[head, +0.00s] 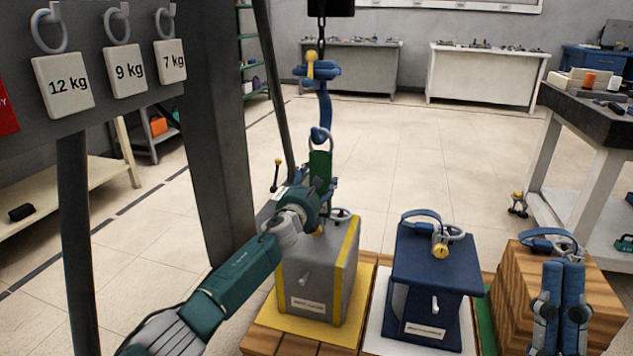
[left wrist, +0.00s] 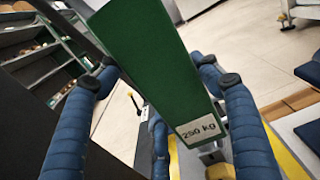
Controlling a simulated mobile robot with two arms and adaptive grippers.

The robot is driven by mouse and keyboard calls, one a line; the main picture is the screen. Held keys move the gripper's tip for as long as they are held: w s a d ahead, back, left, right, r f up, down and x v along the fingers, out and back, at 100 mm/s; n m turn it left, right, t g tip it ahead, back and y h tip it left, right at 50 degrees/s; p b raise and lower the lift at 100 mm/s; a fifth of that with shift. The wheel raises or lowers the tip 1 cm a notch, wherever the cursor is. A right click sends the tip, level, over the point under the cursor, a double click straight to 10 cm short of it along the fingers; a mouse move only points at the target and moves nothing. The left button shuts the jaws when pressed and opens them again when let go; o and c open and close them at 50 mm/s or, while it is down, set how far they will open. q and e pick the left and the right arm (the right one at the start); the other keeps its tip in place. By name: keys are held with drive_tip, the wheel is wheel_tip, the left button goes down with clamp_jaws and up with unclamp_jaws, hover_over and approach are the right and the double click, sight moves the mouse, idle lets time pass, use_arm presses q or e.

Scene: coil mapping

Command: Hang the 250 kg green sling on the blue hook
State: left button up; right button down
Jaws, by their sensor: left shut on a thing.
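The blue hook (head: 321,132) hangs from a chain below a blue block. The green sling (head: 320,166) stands upright just under it, with a metal ring (head: 329,142) at its top overlapping the hook's lower end. I cannot tell whether the hook passes through the ring. My left gripper (head: 318,193) is shut on the green sling's lower part. In the left wrist view the sling (left wrist: 142,45) lies between the blue fingers, and its label (left wrist: 199,131) reads 250 KG. My right gripper (head: 562,264) is at the lower right, fingers together, apart from the sling.
Below the sling stands a grey block (head: 318,272) with yellow edges. A dark blue block (head: 432,285) and a wooden block (head: 510,285) stand to its right. A dark post (head: 212,150) and a board with weight labels (head: 85,70) are at left. Floor behind is clear.

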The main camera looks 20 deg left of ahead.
use_arm(q)
drive_tip(key=o, duration=1.5)
drive_tip(key=shift+r, duration=0.1)
drive_tip(key=shift+s, duration=0.1)
